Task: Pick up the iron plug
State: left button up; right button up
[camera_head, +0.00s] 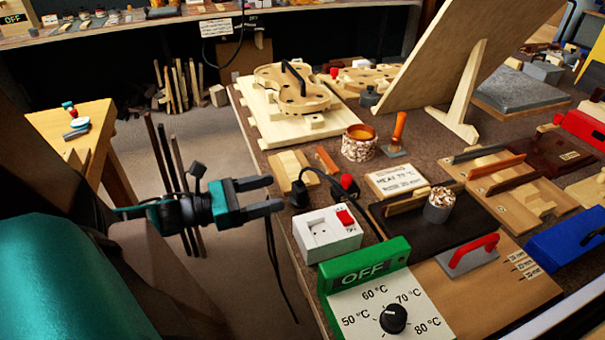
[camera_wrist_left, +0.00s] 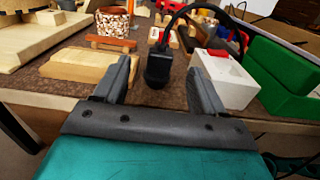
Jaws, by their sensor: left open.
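The iron plug (camera_head: 299,194) is black and stands near the bench's left edge, with a black cable arching from its top. My left gripper (camera_head: 274,194) is open and empty, just left of the plug with its fingers pointing at it. In the left wrist view the plug (camera_wrist_left: 158,70) shows between the two fingertips, apparently beyond them, and no contact is visible. A white socket box (camera_head: 327,233) with a red switch sits in front of the plug; it also shows in the left wrist view (camera_wrist_left: 226,80). My right gripper is not in view.
Light wood blocks (camera_head: 290,168) lie behind the plug. A green OFF panel (camera_head: 364,262) with a temperature dial stands in front of the socket box. A violin body (camera_head: 290,92) in a wooden form lies further back. Open floor is left of the bench.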

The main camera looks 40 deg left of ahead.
aim_at(294, 189)
pick_arm(q)
jog(key=x, duration=0.4)
jog(key=shift+b, duration=0.35)
jog(key=x, duration=0.1)
jog(key=b+x, duration=0.1)
jog(key=x, duration=0.2)
jog(key=shift+w+d+f+b, duration=0.25)
jog(key=shift+f+b, duration=0.05)
jog(key=shift+b, duration=0.1)
jog(key=shift+w+d, duration=0.2)
jog(key=shift+w, duration=0.15)
jog(key=c, duration=1)
